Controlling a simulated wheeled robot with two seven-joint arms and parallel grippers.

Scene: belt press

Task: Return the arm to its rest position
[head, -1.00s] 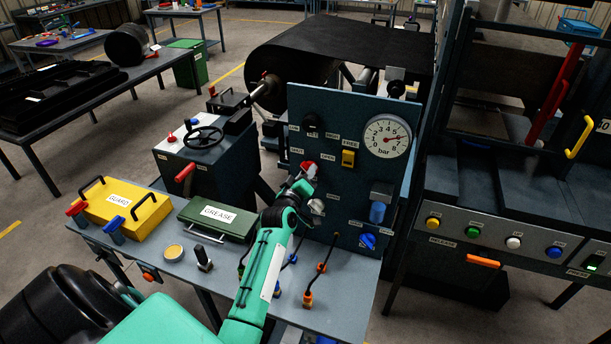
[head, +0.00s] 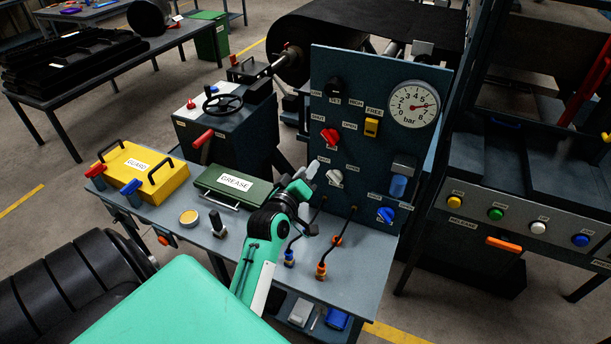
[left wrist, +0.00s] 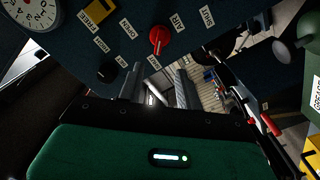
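My left gripper (head: 306,182) is in front of the lower part of the upright control panel (head: 355,95), above the bench. It shows from behind and small in the head view. In the left wrist view its two fingers (left wrist: 158,82) stand apart with an empty gap between them. The red knob (head: 330,136) on the panel is clear of the gripper. It also shows in the left wrist view (left wrist: 159,38), beyond the fingertips, by the labels AIR, OPEN and SHUT. My right gripper is not in view.
A pale knob (head: 334,177) and blue knob (head: 386,214) sit low on the panel, near black cables with orange fittings (head: 321,271). The green grease box (head: 217,197) and yellow guard box (head: 130,184) stand left on the bench (head: 352,284). A pressure gauge (head: 413,104) is upper right.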

